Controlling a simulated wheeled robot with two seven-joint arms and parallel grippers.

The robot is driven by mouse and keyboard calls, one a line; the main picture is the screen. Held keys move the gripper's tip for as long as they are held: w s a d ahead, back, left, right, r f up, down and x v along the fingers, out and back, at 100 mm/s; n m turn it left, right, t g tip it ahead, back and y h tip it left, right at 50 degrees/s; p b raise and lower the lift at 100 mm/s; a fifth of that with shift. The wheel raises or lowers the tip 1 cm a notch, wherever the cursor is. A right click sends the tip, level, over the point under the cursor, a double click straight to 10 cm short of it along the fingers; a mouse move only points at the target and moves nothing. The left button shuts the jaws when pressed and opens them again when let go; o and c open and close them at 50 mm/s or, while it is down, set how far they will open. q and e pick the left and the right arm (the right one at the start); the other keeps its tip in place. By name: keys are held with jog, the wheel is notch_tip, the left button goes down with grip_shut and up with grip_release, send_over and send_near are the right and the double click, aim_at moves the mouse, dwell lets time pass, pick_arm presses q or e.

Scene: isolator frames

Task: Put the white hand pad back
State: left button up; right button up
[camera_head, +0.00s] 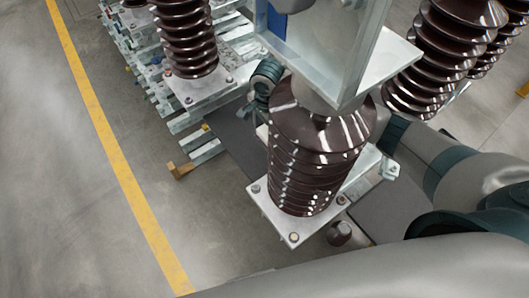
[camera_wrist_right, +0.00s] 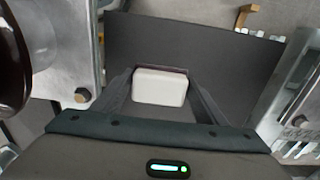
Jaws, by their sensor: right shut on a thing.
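The white hand pad (camera_wrist_right: 160,90) is a small rounded white block in the right wrist view. My right gripper (camera_wrist_right: 160,79) is shut on it, with one dark finger on each side. Behind the pad is a flat dark grey panel (camera_wrist_right: 225,55), which also shows in the head view (camera_head: 235,140). I cannot tell whether the pad touches the panel. In the head view my right arm comes in from the right, and its gripper is mostly hidden behind the brown ribbed insulator (camera_head: 310,150). My left gripper is not in view.
The insulator stands on a bolted metal plate (camera_head: 268,215), close beside my right arm. Metal framework stands above it. More ribbed insulators stand at the back left (camera_head: 188,40) and right (camera_head: 440,60). The floor around the yellow line (camera_head: 110,150) is clear.

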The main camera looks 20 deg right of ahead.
aim_at(267, 145)
notch_tip(267, 145, down, 5)
jog(key=shift+f+p, duration=0.1)
jog(key=shift+p, duration=0.6)
jog(key=shift+f, duration=0.3)
jog(key=shift+f+p, duration=0.45)
jog(key=shift+f, duration=1.6)
jog(key=shift+f, duration=0.15)
jog(key=o, duration=1)
